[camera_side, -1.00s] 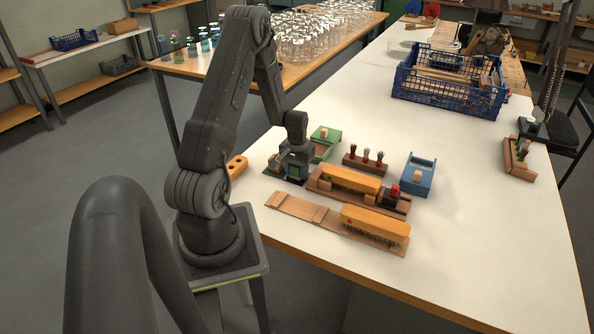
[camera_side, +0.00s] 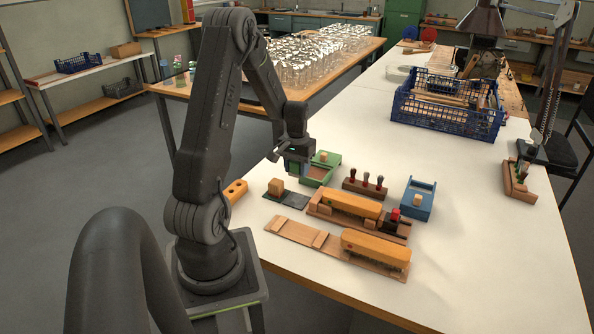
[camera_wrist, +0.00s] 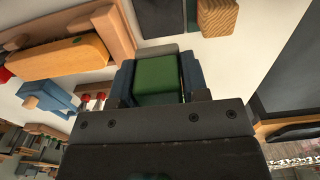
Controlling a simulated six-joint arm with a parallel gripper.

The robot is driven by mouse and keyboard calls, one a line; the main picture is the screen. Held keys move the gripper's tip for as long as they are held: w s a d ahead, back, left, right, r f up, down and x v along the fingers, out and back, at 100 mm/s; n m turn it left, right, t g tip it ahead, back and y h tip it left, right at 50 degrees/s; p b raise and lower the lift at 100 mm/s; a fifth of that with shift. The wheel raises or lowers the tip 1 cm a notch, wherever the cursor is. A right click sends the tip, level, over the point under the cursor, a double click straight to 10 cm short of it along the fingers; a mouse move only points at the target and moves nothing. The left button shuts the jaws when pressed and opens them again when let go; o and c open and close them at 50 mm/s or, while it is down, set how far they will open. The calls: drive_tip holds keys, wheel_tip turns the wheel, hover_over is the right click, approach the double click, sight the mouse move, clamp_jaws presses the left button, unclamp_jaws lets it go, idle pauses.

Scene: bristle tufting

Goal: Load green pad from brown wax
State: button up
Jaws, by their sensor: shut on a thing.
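The green pad (camera_wrist: 157,79) sits between the dark jaws of my gripper (camera_wrist: 158,84) in the wrist view, and the jaws are shut on it. In the side view my gripper (camera_side: 298,168) hangs just above and to the left of the green tray (camera_side: 332,159). A brown surface (camera_side: 317,173), which looks like the brown wax, shows in the tray's near part, partly hidden by my gripper. Whether the pad touches the tray cannot be told.
A dark plate (camera_side: 288,199) with a wooden block (camera_side: 276,187) lies in front of my gripper. To the right are a fixture with an orange brush body (camera_side: 350,205), a rack of red-handled tools (camera_side: 366,187) and a blue tray (camera_side: 419,200). Another orange brush (camera_side: 376,246) lies in front.

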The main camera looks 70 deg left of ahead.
drive_tip(key=o, duration=0.3)
drive_tip(key=shift+c, duration=1.1)
hover_over(315, 174)
drive_tip(key=shift+f, duration=0.35)
drive_tip(key=shift+w+f, duration=0.1)
drive_tip(key=shift+f, duration=2.85)
